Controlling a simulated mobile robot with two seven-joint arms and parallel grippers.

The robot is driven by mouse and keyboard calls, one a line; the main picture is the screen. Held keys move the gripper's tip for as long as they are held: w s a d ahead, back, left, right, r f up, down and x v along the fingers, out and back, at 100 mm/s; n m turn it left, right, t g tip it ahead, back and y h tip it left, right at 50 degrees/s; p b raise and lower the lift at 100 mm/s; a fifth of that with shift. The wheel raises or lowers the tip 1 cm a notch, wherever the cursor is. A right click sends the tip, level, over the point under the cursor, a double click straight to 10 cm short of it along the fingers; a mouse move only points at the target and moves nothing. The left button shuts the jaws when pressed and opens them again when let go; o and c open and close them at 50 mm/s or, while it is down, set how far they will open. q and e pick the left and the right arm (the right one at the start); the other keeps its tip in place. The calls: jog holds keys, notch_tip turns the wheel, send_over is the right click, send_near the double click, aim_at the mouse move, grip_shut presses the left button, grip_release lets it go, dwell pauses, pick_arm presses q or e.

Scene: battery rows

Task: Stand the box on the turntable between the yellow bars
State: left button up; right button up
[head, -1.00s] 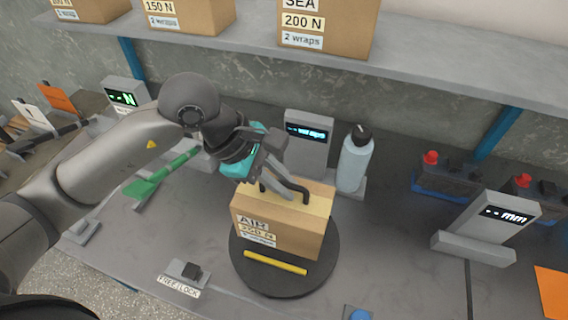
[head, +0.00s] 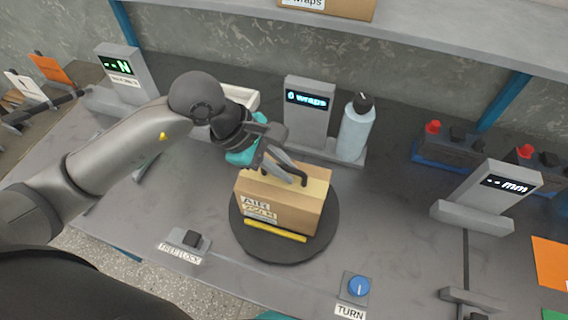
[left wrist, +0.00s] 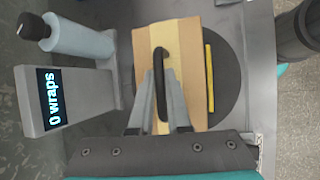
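The brown cardboard box (head: 300,207) with a white label stands upright over the round dark turntable (head: 327,240). One yellow bar (head: 275,231) lies along its near side; it also shows in the left wrist view (left wrist: 209,78), beside the box with a narrow gap. A second bar is not seen; the box hides the far side. My left gripper (head: 278,172) reaches down to the black handle on top of the box, its fingers close on both sides of the handle (left wrist: 160,60). Whether the box bottom fully touches the turntable is hard to tell.
A display reading 0 wraps (head: 307,110) and a light blue bottle (head: 356,130) stand close behind the turntable. A FREE/LOCK switch (head: 188,239) and a blue TURN button (head: 358,287) are in front. A shelf (head: 420,62) hangs above. A gauge marked mm (head: 495,195) stands right.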

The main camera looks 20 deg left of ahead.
pick_arm(q)
jog(key=o, duration=0.4)
jog(key=shift+o, duration=0.2)
jog(key=shift+r, duration=0.15)
jog(key=v, duration=1.2)
jog(key=shift+p, duration=0.35)
